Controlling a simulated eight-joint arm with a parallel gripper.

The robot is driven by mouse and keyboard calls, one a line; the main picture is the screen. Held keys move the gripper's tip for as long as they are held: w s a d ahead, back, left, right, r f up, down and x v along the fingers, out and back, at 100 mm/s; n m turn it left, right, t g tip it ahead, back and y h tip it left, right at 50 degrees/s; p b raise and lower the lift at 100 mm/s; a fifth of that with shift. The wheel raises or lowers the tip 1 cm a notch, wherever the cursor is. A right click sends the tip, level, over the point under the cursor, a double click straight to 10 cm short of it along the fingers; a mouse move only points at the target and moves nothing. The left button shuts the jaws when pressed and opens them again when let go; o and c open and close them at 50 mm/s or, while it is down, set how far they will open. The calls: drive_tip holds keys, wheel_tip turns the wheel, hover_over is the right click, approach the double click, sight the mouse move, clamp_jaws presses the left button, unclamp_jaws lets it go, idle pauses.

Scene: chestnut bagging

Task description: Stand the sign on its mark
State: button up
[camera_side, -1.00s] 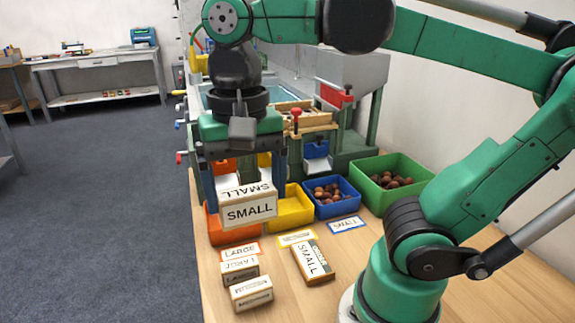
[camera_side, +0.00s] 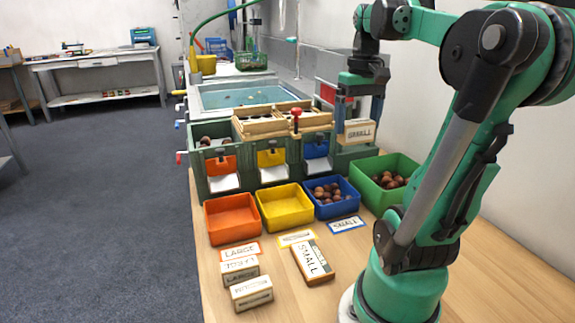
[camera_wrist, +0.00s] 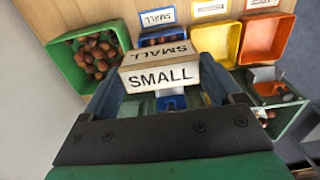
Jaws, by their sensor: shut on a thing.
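My gripper (camera_side: 359,112) is shut on a small block sign (camera_side: 358,133) reading SMALL. It holds the sign upright in the air, in front of the machine's right end and behind the green bin. The wrist view shows the held sign (camera_wrist: 162,76) between both fingers, with SMALL on two faces. The blue-bordered SMALL mark (camera_side: 346,224) lies flat and bare on the table in front of the blue bin; it also shows in the wrist view (camera_wrist: 158,16). Another SMALL sign (camera_side: 313,260) lies flat near the yellow-bordered mark (camera_side: 297,238).
Orange (camera_side: 232,218), yellow (camera_side: 286,208), blue (camera_side: 331,197) and green (camera_side: 385,178) bins stand in a row; blue and green hold chestnuts. A LARGE sign (camera_side: 240,270) stands by the orange-bordered mark (camera_side: 240,251). A MEDIUM sign (camera_side: 251,292) sits in front.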

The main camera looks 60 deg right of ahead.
drive_tip(key=shift+s+d+f, duration=0.15)
drive_tip(key=shift+f, duration=0.2)
wheel_tip(320, 180, down, 19)
drive_tip(key=shift+f, duration=0.1)
idle(0.3)
drive_tip(key=shift+f, duration=0.15)
drive_tip(key=o, duration=1.1)
